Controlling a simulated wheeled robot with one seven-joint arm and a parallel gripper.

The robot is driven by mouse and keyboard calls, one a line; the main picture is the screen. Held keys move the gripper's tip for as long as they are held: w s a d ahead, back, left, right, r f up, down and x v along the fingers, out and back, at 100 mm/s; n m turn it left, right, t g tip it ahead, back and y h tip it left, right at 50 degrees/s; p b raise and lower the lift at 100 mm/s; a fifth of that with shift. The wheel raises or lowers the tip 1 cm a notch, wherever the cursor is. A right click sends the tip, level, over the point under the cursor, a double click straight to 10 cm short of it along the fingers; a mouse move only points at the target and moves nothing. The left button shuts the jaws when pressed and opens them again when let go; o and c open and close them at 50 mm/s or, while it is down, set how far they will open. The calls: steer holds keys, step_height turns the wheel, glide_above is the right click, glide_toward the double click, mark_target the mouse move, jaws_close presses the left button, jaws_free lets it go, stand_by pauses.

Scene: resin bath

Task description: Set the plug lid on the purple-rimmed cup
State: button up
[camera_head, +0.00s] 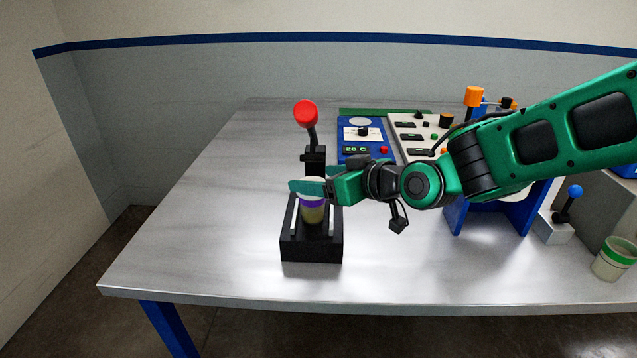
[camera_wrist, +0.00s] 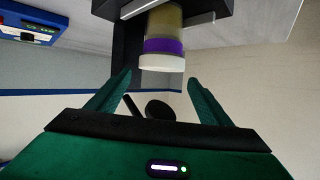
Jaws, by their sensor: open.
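The purple-rimmed cup (camera_head: 313,213) stands upright in a black clamp-like stand (camera_head: 312,248) at the table's front middle. In the wrist view, which looks upside down, the cup's purple band (camera_wrist: 165,46) shows clearly. A white round piece, which looks like the plug lid (camera_wrist: 162,62), sits on the cup's rim, level and touching it. My gripper (camera_head: 307,187) is at the cup's top. In the wrist view my gripper (camera_wrist: 159,78) has its fingers spread, one on each side of the lid, with gaps between. In the head view the fingers hide most of the lid.
A red-knobbed lever (camera_head: 306,114) rises behind the cup. A blue control box (camera_head: 362,135) and a pale panel (camera_head: 415,127) stand behind my arm. A green-rimmed cup (camera_head: 613,262) and blue-knobbed lever (camera_head: 570,205) are at right. The table's left side (camera_head: 200,220) is clear.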

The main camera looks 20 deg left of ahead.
steer(key=v, duration=1.1)
steer(key=shift+d, duration=0.1)
steer(key=s+d+f+m+h, duration=0.1)
steer(key=d+f+m+h, duration=0.2)
steer(key=d, duration=0.8)
steer(key=d+f+m+g+h, duration=0.1)
steer(key=d+f+m+h, duration=0.25)
steer(key=d, duration=0.85)
steer(key=s+d+f+m+h, duration=0.1)
steer(key=d+f+m+h, duration=0.15)
steer(key=d, duration=0.85)
steer(key=s+d+f+m+g+h, duration=0.1)
steer(key=s+d+m+g, duration=0.2)
steer(key=s+d, duration=0.4)
steer(key=s+d+f+m+g+h, duration=0.1)
steer(key=s+d+m+g, duration=0.2)
steer(key=s, duration=1)
steer(key=d+m, duration=0.2)
steer(key=d, duration=0.3)
steer(key=shift+m+h, duration=0.3)
steer(key=shift+s, duration=0.1)
